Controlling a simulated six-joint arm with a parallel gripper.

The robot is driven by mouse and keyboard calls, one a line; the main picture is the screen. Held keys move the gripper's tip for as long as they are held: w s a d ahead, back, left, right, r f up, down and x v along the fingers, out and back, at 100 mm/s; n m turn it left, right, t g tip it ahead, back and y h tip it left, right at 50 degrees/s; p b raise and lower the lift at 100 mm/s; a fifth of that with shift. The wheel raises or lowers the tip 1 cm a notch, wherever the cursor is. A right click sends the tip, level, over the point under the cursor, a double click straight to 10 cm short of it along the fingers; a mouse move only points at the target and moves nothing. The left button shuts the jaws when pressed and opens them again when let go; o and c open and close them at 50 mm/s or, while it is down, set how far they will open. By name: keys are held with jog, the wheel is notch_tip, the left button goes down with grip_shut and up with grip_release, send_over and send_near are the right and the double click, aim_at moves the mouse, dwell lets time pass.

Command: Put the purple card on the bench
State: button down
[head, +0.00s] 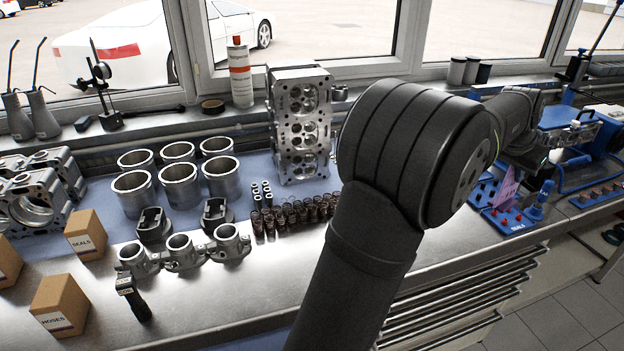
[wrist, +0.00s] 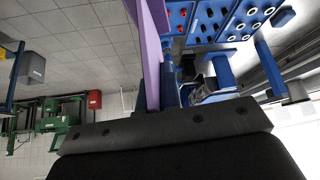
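The purple card (head: 507,187) stands upright and tilted at the blue seals tray (head: 508,222) on the right of the bench in the head view. In the wrist view, the purple card (wrist: 151,62) shows as a narrow strip, nearly edge-on, running down to the dark gripper body. The blue tray (wrist: 208,20) lies behind it. My arm reaches to the right, and its end is near the card and tray. The metal bench (head: 262,290) runs along the window.
A blue fixture (head: 575,165) stands right of the tray. Cylinders (head: 180,180), a cylinder head (head: 300,125), springs (head: 290,218) and cardboard boxes (head: 86,235) occupy the left and middle. Bare metal shows along the bench's front edge.

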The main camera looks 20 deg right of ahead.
jog(key=w+a+n+t+y, duration=0.25)
jog(key=w+a+n, duration=0.35)
jog(key=w+a, duration=2)
jog(key=w+a+n+t+y, duration=0.1)
jog(key=w+a+n, duration=0.2)
jog(key=w+a, duration=0.85)
jog(key=w+a+n+t+y, duration=0.1)
jog(key=w+a+n+t, duration=0.15)
jog(key=a, duration=1.75)
jog(key=s+a+n+y, duration=0.2)
jog(key=s+a+n, duration=0.15)
jog(key=a, duration=1.05)
jog(key=s+a+n+g+y, duration=0.15)
jog(key=s+a, duration=0.25)
jog(key=a, duration=1)
jog(key=s+a+n+y, duration=0.1)
jog(key=s+a+n, duration=0.3)
jog(key=a, duration=0.9)
jog(key=s+a+n+g+y, duration=0.15)
jog(key=s+a+n, duration=0.25)
jog(key=s+a, duration=1.35)
jog(key=shift+y, duration=0.25)
jog(key=shift+w+a+f, duration=0.1)
jog(key=shift+a+f, duration=0.05)
jog(key=shift+f, duration=2.45)
jog(key=shift+w+a+f, duration=0.1)
jog(key=shift+f, duration=2.55)
jog(key=shift+a+f, duration=0.15)
jog(key=shift+f, duration=2.45)
